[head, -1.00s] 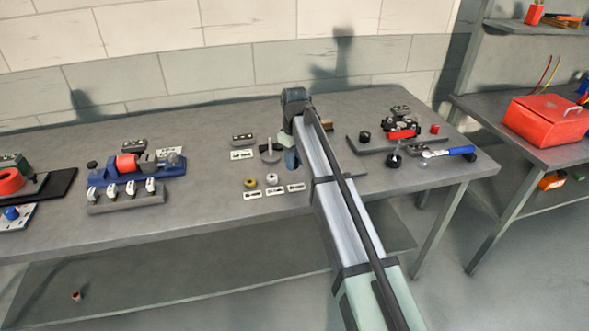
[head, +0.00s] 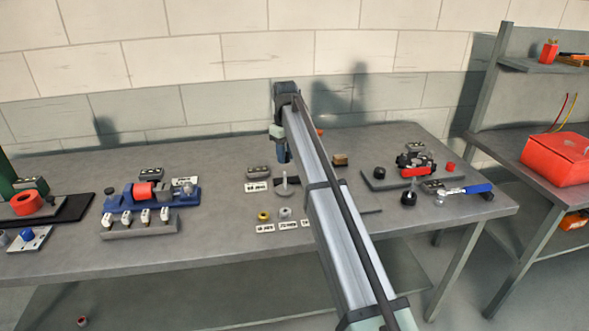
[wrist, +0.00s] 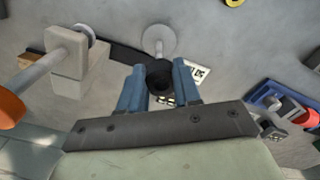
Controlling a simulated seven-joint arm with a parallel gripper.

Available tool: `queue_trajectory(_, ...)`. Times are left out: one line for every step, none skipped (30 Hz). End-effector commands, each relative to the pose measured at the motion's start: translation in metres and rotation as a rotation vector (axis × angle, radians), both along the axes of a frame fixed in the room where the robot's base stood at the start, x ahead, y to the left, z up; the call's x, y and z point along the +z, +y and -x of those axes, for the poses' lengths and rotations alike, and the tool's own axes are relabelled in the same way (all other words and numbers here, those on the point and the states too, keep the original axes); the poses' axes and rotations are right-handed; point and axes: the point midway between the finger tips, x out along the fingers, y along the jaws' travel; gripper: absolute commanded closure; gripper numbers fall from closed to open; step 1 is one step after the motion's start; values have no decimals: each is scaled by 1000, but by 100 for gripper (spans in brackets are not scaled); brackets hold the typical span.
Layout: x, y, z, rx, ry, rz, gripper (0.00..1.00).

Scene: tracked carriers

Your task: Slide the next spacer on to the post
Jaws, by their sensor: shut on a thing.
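The post (head: 285,180) stands upright on a round grey base near the middle of the table. It also shows in the wrist view (wrist: 159,47), its free end towards the spacer. My gripper (head: 284,160) hangs just above the post in the head view. In the wrist view my gripper (wrist: 160,76) has its blue fingers shut on a black spacer (wrist: 160,74). The spacer overlaps the post's end in that view; I cannot tell whether they touch. A yellow spacer (head: 263,216) and a pale grey spacer (head: 285,212) lie in front of the post.
White label cards (head: 265,228) lie by the loose spacers. A blue fixture (head: 155,197) and a grey rack (head: 140,230) stand left. A dark tray (head: 376,182) with a red clamp (head: 417,172) is right. Bare tabletop (head: 225,205) lies left of the post.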

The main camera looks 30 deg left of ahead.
Motion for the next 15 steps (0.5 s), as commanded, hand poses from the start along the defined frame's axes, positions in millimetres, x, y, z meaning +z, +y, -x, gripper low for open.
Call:
queue_trajectory(2,6,-6,-7,0,1,100)
queue_trajectory(2,7,-7,-10,1,1,100)
queue_trajectory(2,8,-8,-15,1,1,100)
queue_trajectory(2,8,-7,-25,1,2,100)
queue_trajectory(1,6,-6,-30,2,3,100)
queue_trajectory(0,6,-6,-33,2,3,100)
queue_trajectory(-1,6,-6,-34,2,3,100)
queue_trajectory(-2,6,-6,-34,2,3,100)
queue_trajectory(-4,6,-6,-33,2,3,100)
queue_trajectory(-6,6,-6,-33,2,3,100)
queue_trajectory(-7,5,-6,-33,2,3,100)
queue_trajectory(-9,5,-5,-33,2,3,100)
queue_trajectory(-11,5,-5,-33,2,3,100)
queue_trajectory(-13,5,-5,-33,2,3,100)
queue_trajectory(-15,5,-5,-33,1,2,100)
